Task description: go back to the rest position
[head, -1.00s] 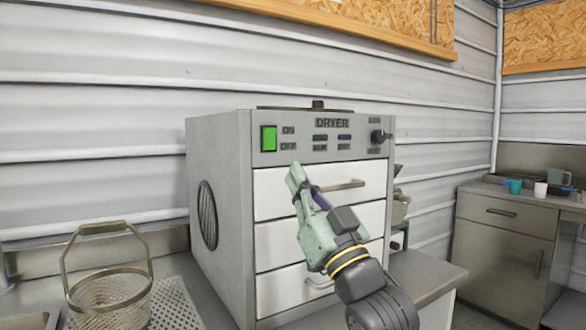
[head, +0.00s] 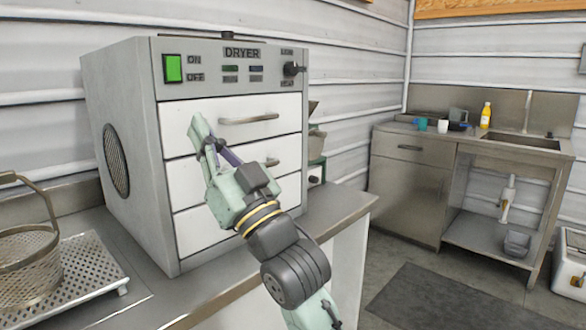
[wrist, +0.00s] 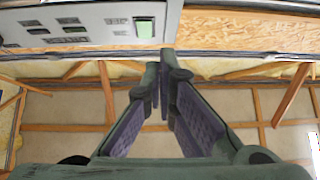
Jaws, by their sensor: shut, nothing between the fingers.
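My gripper (head: 200,138) is raised in front of the dryer (head: 128,220), near the left part of its top drawer (head: 200,116) in the head view. Its fingers point up. In the wrist view the fingertips (wrist: 166,58) are together with nothing between them. The dryer's control panel (wrist: 90,27) shows at the top left of the wrist view, with its green switch. All the dryer drawers look closed. I cannot tell from the head view whether the fingers touch the drawer front.
A wire basket (head: 25,262) stands on a perforated tray (head: 85,275) at the left. The bench edge (head: 345,215) runs below my arm. A sink cabinet (head: 405,190) with cups and a yellow bottle (head: 486,115) stands at the right. The floor (head: 385,270) between has a dark mat (head: 440,298).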

